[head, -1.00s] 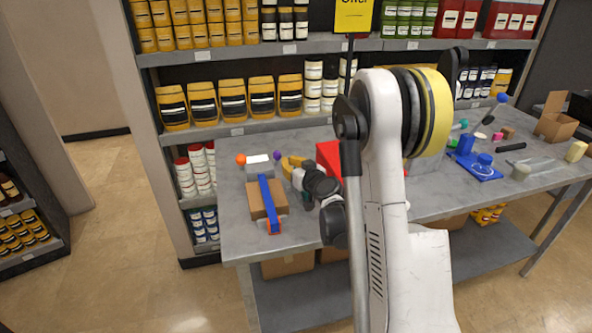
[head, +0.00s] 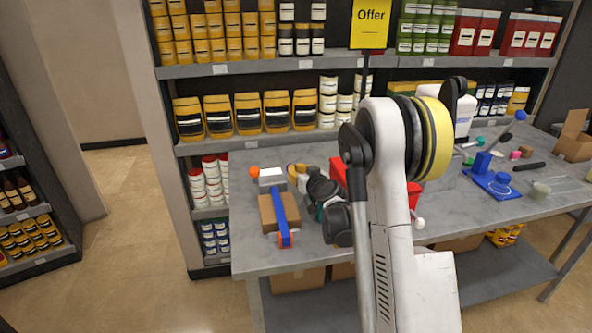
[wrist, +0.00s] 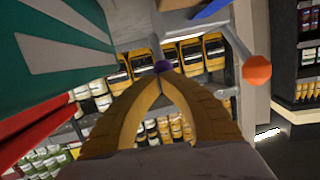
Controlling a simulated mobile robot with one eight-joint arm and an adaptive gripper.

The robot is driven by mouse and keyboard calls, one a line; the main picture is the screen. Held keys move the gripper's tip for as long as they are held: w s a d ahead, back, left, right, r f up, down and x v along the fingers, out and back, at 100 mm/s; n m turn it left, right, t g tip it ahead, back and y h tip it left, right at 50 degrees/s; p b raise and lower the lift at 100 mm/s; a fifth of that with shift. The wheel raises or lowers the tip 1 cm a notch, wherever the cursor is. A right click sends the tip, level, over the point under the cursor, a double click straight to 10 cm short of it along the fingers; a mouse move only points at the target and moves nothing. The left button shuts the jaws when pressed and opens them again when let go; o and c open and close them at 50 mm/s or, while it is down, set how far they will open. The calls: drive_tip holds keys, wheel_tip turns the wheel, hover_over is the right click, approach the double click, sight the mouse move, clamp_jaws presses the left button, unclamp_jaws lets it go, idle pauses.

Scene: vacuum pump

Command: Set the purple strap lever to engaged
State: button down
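The purple knob of the strap lever (wrist: 163,66) shows in the wrist view right at the tips of my gripper (wrist: 161,78). The yellow fingers meet at their tips just below it in the picture; I see no clear grip around the knob. In the head view my gripper (head: 297,168) is beside the grey block (head: 271,176) of the fixture, and the purple knob is hidden there. A brown box (head: 268,214) with a blue strap bar (head: 285,210) across it sits in front of the grey block.
An orange ball (head: 254,172) stands at the grey block's left; it also shows in the wrist view (wrist: 257,68). A red object (head: 338,171) stands behind my arm. A blue fixture (head: 492,184) is further right. The grey table (head: 262,258) is bare at its front left.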

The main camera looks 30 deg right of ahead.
drive_tip(key=shift+w+d+r+g+p, duration=0.15)
drive_tip(key=shift+w+r+g+p, duration=0.4)
drive_tip(key=shift+p, duration=0.25)
drive_tip(key=shift+w+d+r+g+y+p, duration=0.25)
drive_tip(key=shift+w+r+g+p, duration=0.25)
drive_tip(key=shift+g+p, duration=0.6)
drive_tip(key=w+g+p, duration=0.1)
drive_tip(key=w+d+g+y+p, duration=0.1)
drive_tip(key=w+g+p, duration=0.1)
drive_tip(key=w+m+g+p, duration=0.1)
drive_tip(key=w+g, duration=0.1)
drive_tip(key=shift+w+d, duration=0.1)
drive_tip(key=shift+d, duration=0.05)
drive_tip(key=shift+r+p, duration=0.55)
drive_tip(key=shift+r, duration=0.25)
